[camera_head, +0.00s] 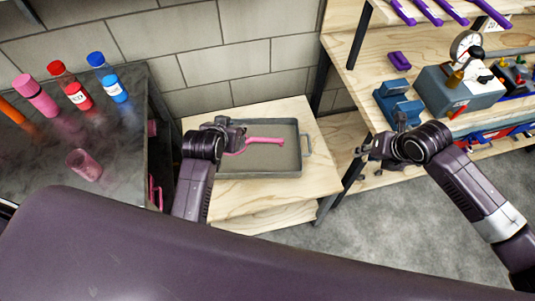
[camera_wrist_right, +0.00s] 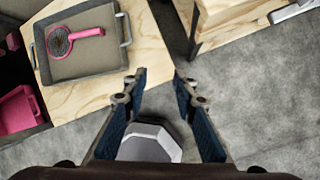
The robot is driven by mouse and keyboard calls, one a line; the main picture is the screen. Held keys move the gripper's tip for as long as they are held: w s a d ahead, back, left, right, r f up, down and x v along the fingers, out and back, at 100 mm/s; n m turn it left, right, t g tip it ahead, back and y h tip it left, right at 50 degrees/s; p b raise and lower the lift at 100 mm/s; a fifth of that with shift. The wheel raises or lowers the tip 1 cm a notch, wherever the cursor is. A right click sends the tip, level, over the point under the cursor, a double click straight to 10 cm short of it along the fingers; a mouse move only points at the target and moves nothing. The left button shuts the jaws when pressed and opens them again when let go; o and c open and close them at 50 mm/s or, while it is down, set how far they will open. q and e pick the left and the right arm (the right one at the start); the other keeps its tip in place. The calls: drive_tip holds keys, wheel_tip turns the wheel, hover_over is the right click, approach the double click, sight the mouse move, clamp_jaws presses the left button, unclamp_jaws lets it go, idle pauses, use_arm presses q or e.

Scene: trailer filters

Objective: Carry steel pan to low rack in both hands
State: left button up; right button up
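The grey steel pan (camera_head: 285,162) is a shallow rectangular tray lying flat on a low wooden stand (camera_head: 322,178), with a loop handle at its right end. It also shows at the upper left of the right wrist view (camera_wrist_right: 85,66). A pink-handled tool with a round head (camera_head: 265,142) lies in the pan. My left gripper (camera_head: 232,128) is over the pan's left end and hides that end; its finger state is unclear. My right gripper (camera_wrist_right: 156,88) is open and empty, apart from the pan, to its right in the head view (camera_head: 368,152).
A dark counter (camera_head: 120,150) at left holds a red bottle (camera_head: 77,95), a blue bottle (camera_head: 115,90) and a pink cup (camera_head: 83,165). A wooden workbench (camera_head: 385,75) with tools stands at right. Grey floor (camera_head: 350,230) is open in front.

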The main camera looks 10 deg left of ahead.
use_arm(q)
drive_tip(key=shift+w+d, duration=0.1)
drive_tip(key=shift+d, duration=0.25)
use_arm(e)
drive_tip(key=v, duration=1.2)
drive_tip(key=shift+r, duration=0.1)
